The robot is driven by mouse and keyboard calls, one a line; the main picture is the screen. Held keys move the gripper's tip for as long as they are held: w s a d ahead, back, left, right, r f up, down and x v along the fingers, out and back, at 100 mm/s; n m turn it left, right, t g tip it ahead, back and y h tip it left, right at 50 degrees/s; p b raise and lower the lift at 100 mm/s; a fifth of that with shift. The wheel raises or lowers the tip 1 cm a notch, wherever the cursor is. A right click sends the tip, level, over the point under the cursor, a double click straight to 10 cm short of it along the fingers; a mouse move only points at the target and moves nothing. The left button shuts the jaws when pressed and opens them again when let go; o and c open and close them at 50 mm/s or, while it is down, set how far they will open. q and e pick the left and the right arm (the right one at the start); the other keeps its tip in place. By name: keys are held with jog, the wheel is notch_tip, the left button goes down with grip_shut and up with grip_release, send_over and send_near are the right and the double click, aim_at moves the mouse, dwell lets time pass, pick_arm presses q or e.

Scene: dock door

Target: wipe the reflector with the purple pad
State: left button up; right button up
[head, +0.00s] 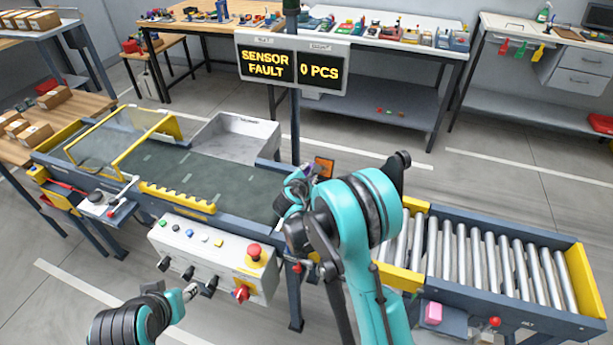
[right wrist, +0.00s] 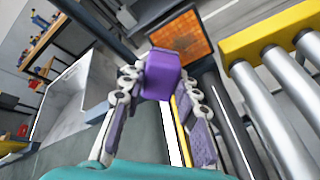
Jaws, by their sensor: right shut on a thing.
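The reflector (right wrist: 181,36) is an orange square in a dark frame. It stands just beyond my right gripper in the right wrist view. In the head view the reflector (head: 324,168) shows small, just past that gripper, partly hidden by my arm. My right gripper (right wrist: 158,85) is shut on the purple pad (right wrist: 160,74). The pad is in front of the reflector's lower part in the right wrist view; I cannot tell whether they touch. In the head view the pad is mostly hidden. My left gripper (head: 188,293) is low at the bottom left, away from the reflector; its fingers are unclear.
A conveyor belt (head: 215,178) with a grey bin (head: 238,137) lies left of the reflector, and a roller conveyor (head: 480,255) lies right. A control box (head: 212,250) with a red button is in front. A sign (head: 292,64) reads SENSOR FAULT, 0 PCS.

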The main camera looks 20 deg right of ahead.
jog(key=shift+b+x, duration=0.35)
jog(key=shift+x, duration=0.6)
dwell(0.6)
jog(key=shift+d+r, duration=0.1)
jog(key=shift+d, duration=0.05)
jog(key=shift+s+d+b, duration=0.35)
jog(key=shift+s+d, duration=0.7)
jog(key=shift+d, duration=0.3)
jog(key=s+d, duration=0.1)
jog(key=d+b, duration=0.1)
jog(key=d, duration=0.1)
jog(key=shift+s, duration=0.35)
jog(key=shift+a, duration=0.1)
